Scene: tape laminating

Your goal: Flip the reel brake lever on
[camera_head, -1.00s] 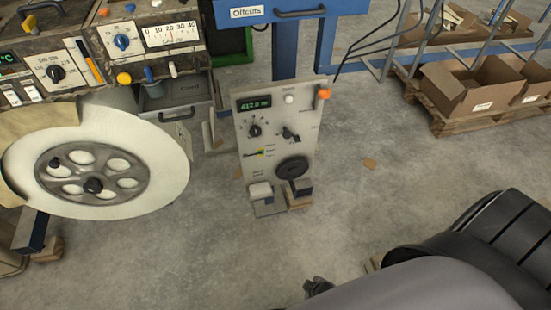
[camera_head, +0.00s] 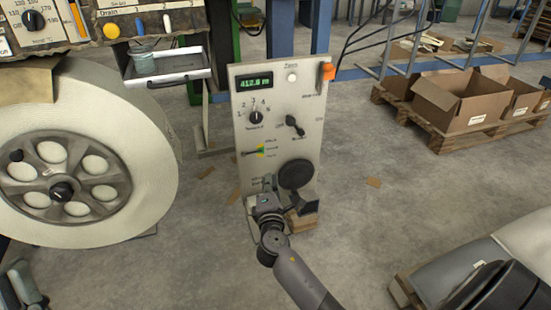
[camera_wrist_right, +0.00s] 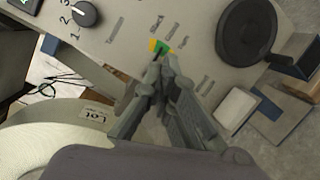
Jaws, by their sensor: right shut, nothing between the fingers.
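The upright grey control panel (camera_head: 275,105) stands in the middle of the head view. A black lever-like switch (camera_head: 295,126) sits on its upper right half, tilted; the print around it is too small to read, so I cannot confirm it as the reel brake lever. My right gripper (camera_head: 267,182) is shut and empty in front of the panel's lower left.
The panel also has a numbered knob (camera_head: 256,117), a black disc (camera_head: 296,174) and an orange part (camera_head: 328,72). A large white reel (camera_head: 150,150) stands to the left. Cardboard boxes (camera_head: 450,100) on a pallet stand at right. Floor between is mostly clear.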

